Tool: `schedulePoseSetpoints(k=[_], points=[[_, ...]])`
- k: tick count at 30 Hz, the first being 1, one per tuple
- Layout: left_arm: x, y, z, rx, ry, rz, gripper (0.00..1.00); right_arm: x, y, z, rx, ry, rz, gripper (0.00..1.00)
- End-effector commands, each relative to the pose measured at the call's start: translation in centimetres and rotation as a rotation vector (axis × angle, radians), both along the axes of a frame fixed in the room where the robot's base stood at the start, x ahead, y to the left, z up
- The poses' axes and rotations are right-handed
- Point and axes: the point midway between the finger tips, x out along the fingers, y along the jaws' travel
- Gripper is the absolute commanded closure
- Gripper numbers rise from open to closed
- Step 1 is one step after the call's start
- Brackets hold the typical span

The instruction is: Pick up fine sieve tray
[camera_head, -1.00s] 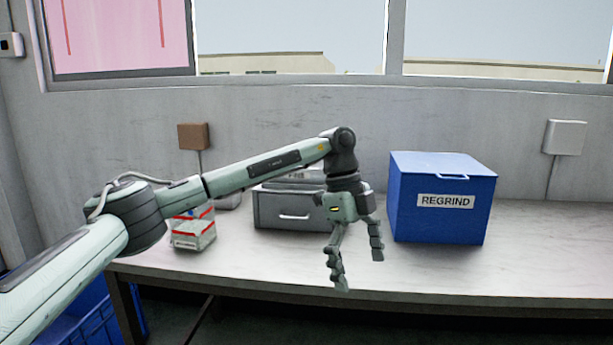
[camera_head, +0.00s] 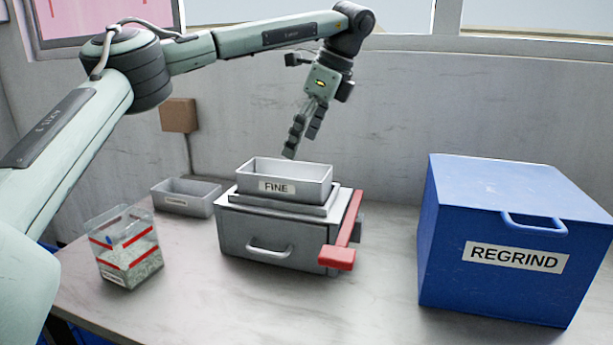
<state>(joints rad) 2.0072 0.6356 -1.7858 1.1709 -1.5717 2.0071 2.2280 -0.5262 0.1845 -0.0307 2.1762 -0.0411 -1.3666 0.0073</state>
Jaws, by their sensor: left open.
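The fine sieve tray (camera_head: 277,187) is a grey open metal tray with a "FINE" label on its front. It sits on top of a grey metal box (camera_head: 245,238) that has a front handle and a red lever (camera_head: 346,235) on its right side. My left gripper (camera_head: 300,143) is open and empty, pointing down above the tray's back edge. It looks apart from the tray, though the exact gap is hard to tell. The inside of the tray is mostly hidden. My right gripper does not show.
A second grey tray (camera_head: 186,199) with a label stands left of the box. A clear container (camera_head: 124,250) with red bands and pale granules is at front left. A blue "REGRIND" bin (camera_head: 510,240) stands at right. The bench front (camera_head: 330,310) is clear.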

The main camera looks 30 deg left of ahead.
Motion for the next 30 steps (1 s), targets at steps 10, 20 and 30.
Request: schedulePoseSetpoints(k=[10, 20, 30], points=[[-0.5, 1.6, -2.3, 0.010, -0.002, 0.010, 0.00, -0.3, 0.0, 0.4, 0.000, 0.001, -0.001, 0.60], [-1.3, 3.3, -6.3, 0.010, -0.002, 0.010, 0.00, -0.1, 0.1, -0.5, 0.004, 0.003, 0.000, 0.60], [-1.3, 3.5, -6.8, 0.009, -0.003, 0.010, 0.05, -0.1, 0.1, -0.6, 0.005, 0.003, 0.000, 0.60]])
